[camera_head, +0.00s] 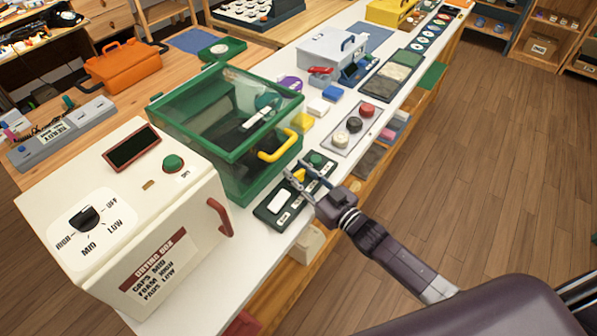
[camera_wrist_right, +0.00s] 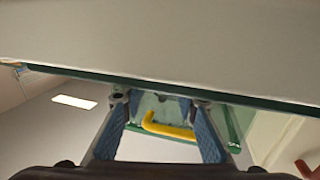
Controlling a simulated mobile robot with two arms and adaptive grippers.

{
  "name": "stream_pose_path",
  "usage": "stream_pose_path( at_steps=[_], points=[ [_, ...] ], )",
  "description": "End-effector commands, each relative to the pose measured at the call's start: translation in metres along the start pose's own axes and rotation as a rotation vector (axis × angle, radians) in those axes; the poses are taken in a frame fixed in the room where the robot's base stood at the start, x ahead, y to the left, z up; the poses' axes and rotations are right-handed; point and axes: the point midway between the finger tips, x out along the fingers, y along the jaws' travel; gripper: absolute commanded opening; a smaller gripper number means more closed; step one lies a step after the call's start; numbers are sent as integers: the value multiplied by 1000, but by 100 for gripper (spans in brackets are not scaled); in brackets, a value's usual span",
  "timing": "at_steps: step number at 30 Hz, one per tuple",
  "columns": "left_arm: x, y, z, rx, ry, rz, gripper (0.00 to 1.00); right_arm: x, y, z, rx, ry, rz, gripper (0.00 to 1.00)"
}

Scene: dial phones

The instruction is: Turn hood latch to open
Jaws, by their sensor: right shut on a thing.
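The hood (camera_head: 180,125) is a green-framed box with clear panes and a yellow handle (camera_head: 277,146), standing at the middle left with its lid down. The yellow handle also shows between my fingers in the right wrist view (camera_wrist_right: 168,128), beyond them. A dark control panel (camera_head: 262,212) lies in front of the hood, with a white switch, a small yellow knob (camera_head: 299,175) and a green button. My right gripper (camera_head: 303,172) is at this panel, its fingers on either side of the small yellow knob. The fingers partly hide the knob. I cannot tell which part is the latch. My left gripper is not in view.
A cream drying box (camera_head: 130,215) with a dial and red handle stands at the near left. A tray with red, white and black knobs (camera_head: 353,125) lies beyond the panel. An orange case (camera_head: 127,68) sits at the back left. The wooden floor at right is clear.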

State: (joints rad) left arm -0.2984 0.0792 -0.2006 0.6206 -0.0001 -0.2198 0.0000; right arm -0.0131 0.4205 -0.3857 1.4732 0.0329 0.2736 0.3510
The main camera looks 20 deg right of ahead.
Motion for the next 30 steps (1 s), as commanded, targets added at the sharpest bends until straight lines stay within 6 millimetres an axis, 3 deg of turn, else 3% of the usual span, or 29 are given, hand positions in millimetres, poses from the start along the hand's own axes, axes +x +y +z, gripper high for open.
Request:
stream_pose_path(
  at_steps=[16, 29, 30],
  points=[
    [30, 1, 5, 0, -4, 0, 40, 2, 0, 0, -7, 7, -234, 4],
    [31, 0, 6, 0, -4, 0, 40, 0, 0, -2, 1, 3, -266, 4],
    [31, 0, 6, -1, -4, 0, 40, 0, 0, -1, 1, 3, -266, 30]
  ],
)
